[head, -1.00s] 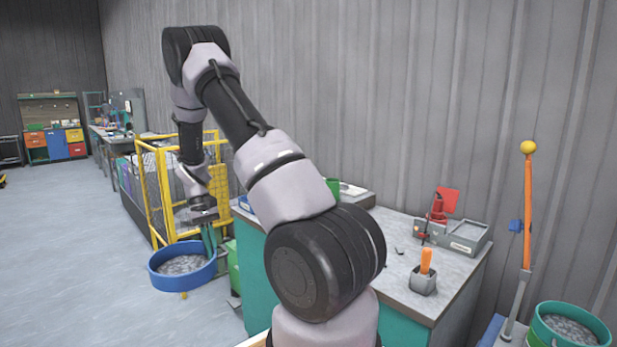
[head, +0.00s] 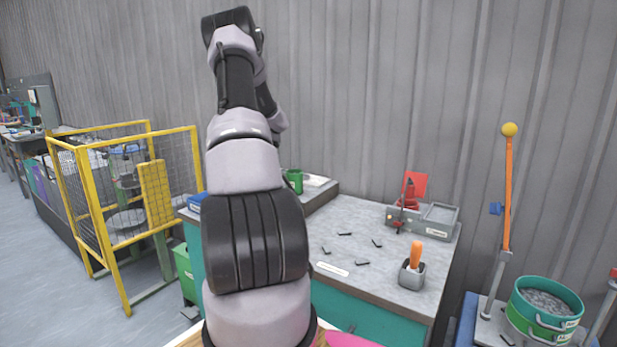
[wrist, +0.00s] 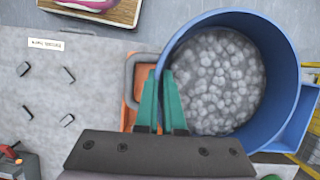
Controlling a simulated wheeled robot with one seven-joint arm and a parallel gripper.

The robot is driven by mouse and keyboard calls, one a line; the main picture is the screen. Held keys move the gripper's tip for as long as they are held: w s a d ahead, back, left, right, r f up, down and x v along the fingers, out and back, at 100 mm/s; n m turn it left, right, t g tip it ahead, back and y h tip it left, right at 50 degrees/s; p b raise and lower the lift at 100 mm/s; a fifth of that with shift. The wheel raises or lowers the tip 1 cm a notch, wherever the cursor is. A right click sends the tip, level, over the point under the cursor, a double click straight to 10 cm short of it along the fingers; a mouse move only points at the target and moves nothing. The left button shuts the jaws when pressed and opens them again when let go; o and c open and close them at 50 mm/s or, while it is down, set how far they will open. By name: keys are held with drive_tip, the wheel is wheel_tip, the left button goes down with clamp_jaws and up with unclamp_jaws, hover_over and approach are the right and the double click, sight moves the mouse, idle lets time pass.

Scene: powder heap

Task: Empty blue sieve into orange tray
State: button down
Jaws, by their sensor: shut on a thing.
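In the wrist view the blue sieve (wrist: 282,62) is full of grey lumps and looks level. My gripper (wrist: 164,78) has its green fingers at the sieve's left wall and is shut on it. The orange tray (wrist: 130,112) shows only as a strip left of and below the sieve; most of it is hidden under the sieve. A grey loop handle (wrist: 131,75) stands out beside the fingers; I cannot tell whether it belongs to the sieve or the tray. In the head view my arm hides the gripper, sieve and tray.
The grey benchtop (head: 350,215) has several small black pieces on it. A holder with an orange-handled tool (head: 413,265) and a red device (head: 412,190) stand on its right. A green sieve with lumps (head: 545,310) is at far right. A yellow mesh cage (head: 125,215) stands left.

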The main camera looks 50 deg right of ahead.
drive_tip(key=s+d+r+m+t, duration=0.25)
drive_tip(key=s+d+m, duration=0.35)
drive_tip(key=s+d, duration=0.5)
drive_tip(key=w+a+f+g+h, duration=0.1)
drive_tip(key=w+a+g+h, duration=0.1)
drive_tip(key=h, duration=0.8)
drive_tip(key=w+a+f+g+h, duration=0.1)
drive_tip(key=a+g+h, duration=0.4)
drive_tip(key=h, duration=0.4)
drive_tip(key=shift+w+a+h, duration=0.35)
drive_tip(key=shift+a+h, duration=0.05)
drive_tip(key=shift+a, duration=0.2)
drive_tip(key=shift+a+g, duration=0.15)
drive_tip(key=shift+g, duration=0.1)
idle(2.6)
drive_tip(key=shift+w+a+r+g+h, duration=0.1)
drive_tip(key=shift+w+a+g+h, duration=0.15)
drive_tip(key=shift+a+h, duration=0.35)
drive_tip(key=shift+w+a+r+g+h, duration=0.1)
drive_tip(key=shift+w+a+g+h, duration=0.15)
drive_tip(key=shift+a+h, duration=0.3)
